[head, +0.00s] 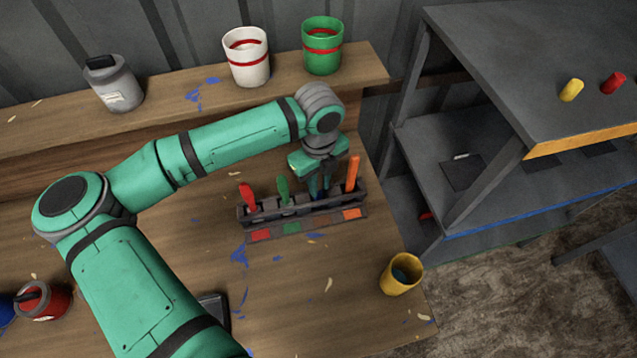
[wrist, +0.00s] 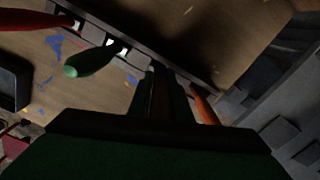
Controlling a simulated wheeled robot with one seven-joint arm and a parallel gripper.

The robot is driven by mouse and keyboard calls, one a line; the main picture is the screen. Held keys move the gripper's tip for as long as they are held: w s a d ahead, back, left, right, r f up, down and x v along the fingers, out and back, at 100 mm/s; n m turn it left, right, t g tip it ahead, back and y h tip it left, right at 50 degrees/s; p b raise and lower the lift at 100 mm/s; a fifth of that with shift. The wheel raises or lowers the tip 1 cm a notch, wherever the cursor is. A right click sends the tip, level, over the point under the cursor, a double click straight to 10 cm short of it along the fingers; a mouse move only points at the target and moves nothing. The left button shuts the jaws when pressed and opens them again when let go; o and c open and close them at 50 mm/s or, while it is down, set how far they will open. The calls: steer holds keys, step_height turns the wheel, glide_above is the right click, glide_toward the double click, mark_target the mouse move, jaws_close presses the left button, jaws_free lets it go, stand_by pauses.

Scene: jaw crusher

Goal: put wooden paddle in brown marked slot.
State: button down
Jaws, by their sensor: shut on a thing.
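A dark rack (head: 300,211) stands on the wooden bench with a row of slots and coloured marks along its front. The brown mark (head: 321,221) lies between the green and orange marks. My gripper (head: 319,192) is directly over the slot behind the brown mark, its fingertips at or just above the rack's top. In the wrist view my gripper (wrist: 160,95) is shut on the brown wooden paddle (wrist: 160,100), mostly hidden between the fingers. I cannot tell how deep the paddle sits in the slot.
A red-handled tool (head: 247,195), a green-handled tool (head: 283,189) and an orange-handled tool (head: 352,172) stand in the other slots, close to my gripper. A yellow cup (head: 401,274) stands at the bench's right edge. White and green cups stand on the back ledge.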

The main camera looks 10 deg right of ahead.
steer(key=shift+f, duration=0.2)
steer(key=shift+f, duration=0.15)
steer(key=c, duration=1.6)
jaws_free()
step_height(320, 180, up, 12)
steer(key=shift+r, duration=0.2)
